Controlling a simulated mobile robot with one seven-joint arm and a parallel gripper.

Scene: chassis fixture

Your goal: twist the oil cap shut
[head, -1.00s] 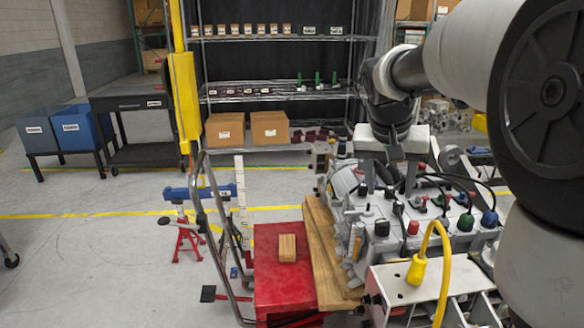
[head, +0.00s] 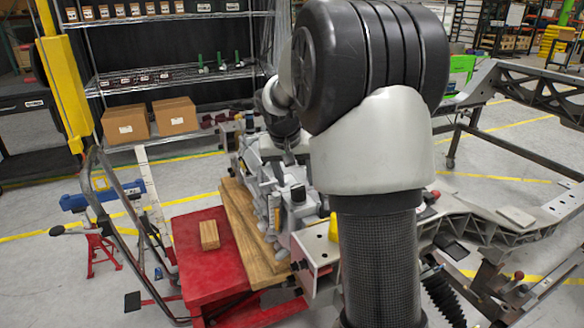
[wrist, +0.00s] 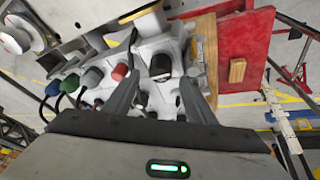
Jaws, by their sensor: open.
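A round black cap (wrist: 160,66) stands upright on the grey engine-like unit (wrist: 150,38) in the wrist view. A black cap (head: 298,193) also shows on the unit in the head view, left of my arm. No marking tells me for certain which cap is the oil cap. My gripper (wrist: 160,80) is open, its two fingers either side of the black cap's area in the picture. I see no contact, and the height gap is hard to judge. In the head view my arm hides the fingers and much of the unit.
Red (wrist: 120,72), green (wrist: 71,81) and blue (wrist: 53,88) caps with black cables lie left of the fingers. A red cart (head: 205,250) carries a small wooden block (head: 209,235). Wooden boards (head: 250,222) lie along the unit.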

